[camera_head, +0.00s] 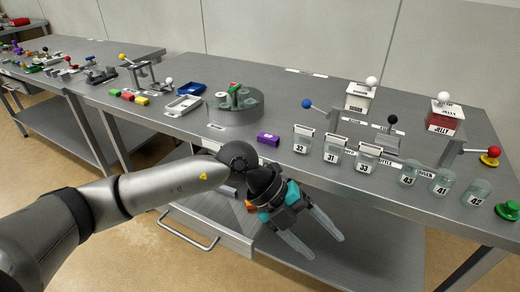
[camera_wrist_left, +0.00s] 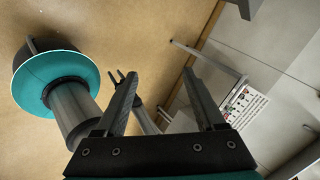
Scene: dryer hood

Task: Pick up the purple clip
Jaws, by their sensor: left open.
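A small purple piece with a white label, which I take to be the purple clip (camera_head: 268,139), lies on the steel table near its front edge. It is left of the clear labelled cups. My left gripper (camera_head: 326,247) is open and empty. In the head view its fingers point down and to the right, in front of the table edge and below the top. It is apart from the purple clip. In the left wrist view the two open fingers (camera_wrist_left: 164,98) have nothing between them, and no purple clip shows there.
Labelled cups (camera_head: 365,160) line the table front to the right. A round grey holder (camera_head: 237,104), a blue tray (camera_head: 191,89) and a white tray (camera_head: 183,105) are behind and left of the clip. A drawer handle (camera_head: 187,236) juts out below. A green knob (camera_head: 508,210) is far right.

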